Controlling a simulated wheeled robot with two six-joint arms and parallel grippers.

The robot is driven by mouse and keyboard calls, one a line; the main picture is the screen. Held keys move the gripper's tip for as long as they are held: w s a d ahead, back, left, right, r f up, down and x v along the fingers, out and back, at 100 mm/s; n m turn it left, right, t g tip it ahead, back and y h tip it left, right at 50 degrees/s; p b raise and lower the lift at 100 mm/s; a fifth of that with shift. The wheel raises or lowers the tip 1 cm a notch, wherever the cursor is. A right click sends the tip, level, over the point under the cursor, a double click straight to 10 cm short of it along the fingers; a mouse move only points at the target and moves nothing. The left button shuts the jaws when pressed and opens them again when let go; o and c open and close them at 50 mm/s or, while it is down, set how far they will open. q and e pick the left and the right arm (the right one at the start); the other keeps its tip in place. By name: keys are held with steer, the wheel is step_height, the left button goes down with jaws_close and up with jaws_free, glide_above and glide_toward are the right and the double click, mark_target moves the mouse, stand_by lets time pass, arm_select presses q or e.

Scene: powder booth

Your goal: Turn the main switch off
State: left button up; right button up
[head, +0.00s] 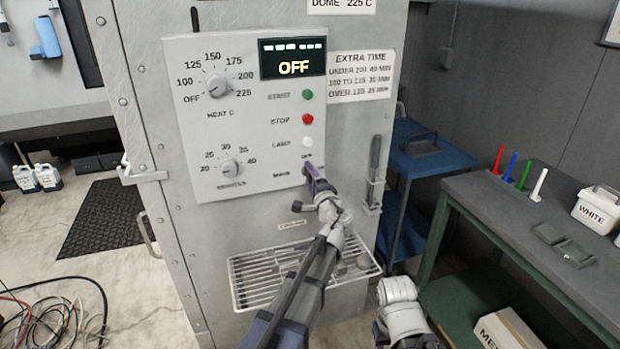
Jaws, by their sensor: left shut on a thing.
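The grey control panel (249,130) is on the front of the metal cabinet. The main switch is at its lower right corner, beside a small printed label, and my left gripper covers most of it. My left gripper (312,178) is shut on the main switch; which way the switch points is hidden. The display (293,58) at the top of the panel reads OFF in yellow letters. My right arm's pale link shows at the bottom right, but its gripper is out of view.
The heat knob (216,87), timer knob (230,167), green start button (307,95), red stop button (308,119) and white lamp (307,142) are nearby. A wire rack (262,278) juts out below. A workbench (480,197) stands right; cables (50,325) lie on the left floor.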

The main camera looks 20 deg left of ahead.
stand_by(0.3)
arm_select(q)
steer(key=o, duration=1.4)
steer(key=shift+s, duration=0.15)
steer(key=v, duration=0.7)
steer(key=shift+s+d, duration=0.2)
steer(key=shift+s, duration=0.05)
steer(key=shift+f, duration=0.1)
steer(key=s+d+f+n+g+h+p, duration=0.1)
steer(key=s+f+n+g+h+p, duration=0.1)
steer(key=s+f+n+g, duration=0.8)
steer(key=s+d+f+m+g+h, duration=0.1)
steer(key=s+d+f+h, duration=0.1)
steer(key=s, duration=0.4)
steer(key=s+d+f+m+g+h, duration=0.1)
steer(key=s+d+f+g+h, duration=0.1)
steer(key=s+d+f, duration=0.2)
steer(key=s+d+f+g+h, duration=0.2)
steer(key=s+d, duration=0.3)
steer(key=s, duration=0.4)
steer(key=shift+s+d+f+m+h, duration=0.15)
steer(key=shift+d+f+m+h, duration=0.25)
steer(key=shift+f, duration=0.2)
